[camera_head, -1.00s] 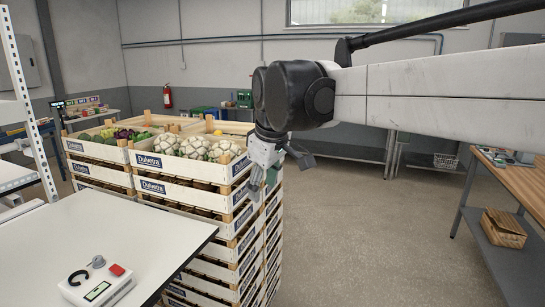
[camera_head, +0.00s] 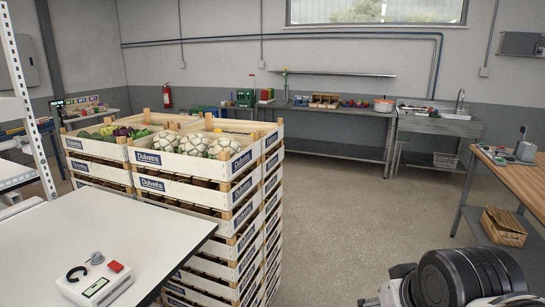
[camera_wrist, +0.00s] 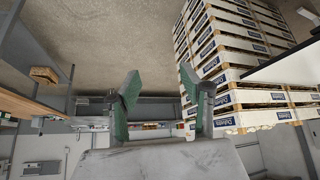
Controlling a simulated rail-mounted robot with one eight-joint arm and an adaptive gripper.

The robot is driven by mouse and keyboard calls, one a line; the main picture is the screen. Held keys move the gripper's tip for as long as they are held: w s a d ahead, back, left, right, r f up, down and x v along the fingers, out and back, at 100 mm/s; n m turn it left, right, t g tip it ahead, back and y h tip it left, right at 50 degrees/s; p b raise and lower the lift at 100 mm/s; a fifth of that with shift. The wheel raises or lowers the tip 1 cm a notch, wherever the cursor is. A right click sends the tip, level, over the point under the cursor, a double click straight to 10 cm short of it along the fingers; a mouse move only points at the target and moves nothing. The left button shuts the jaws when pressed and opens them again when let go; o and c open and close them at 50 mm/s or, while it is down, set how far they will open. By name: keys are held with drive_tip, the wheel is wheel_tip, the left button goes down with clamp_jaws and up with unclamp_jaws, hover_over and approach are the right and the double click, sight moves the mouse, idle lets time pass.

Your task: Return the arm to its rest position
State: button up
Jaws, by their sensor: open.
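My gripper (camera_wrist: 163,98) shows in the wrist view with its two green-padded fingers spread apart and nothing between them. The wrist view is upside down relative to the room. In the head view, only part of my arm shows low at the right, and the fingers cannot be made out there. My gripper is clear of the stacked crates (camera_head: 213,192), which also show in the wrist view (camera_wrist: 225,75), to the right of the fingers.
A white table (camera_head: 120,225) with a control box (camera_head: 97,283) is at the lower left. A sink (camera_head: 445,112) is at the back. Open floor (camera_head: 360,210) lies between.

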drive_tip(key=shift+s+d+f+m, duration=0.3)
drive_tip(key=shift+s+d+f, duration=0.1)
drive_tip(key=shift+s+f, duration=0.35)
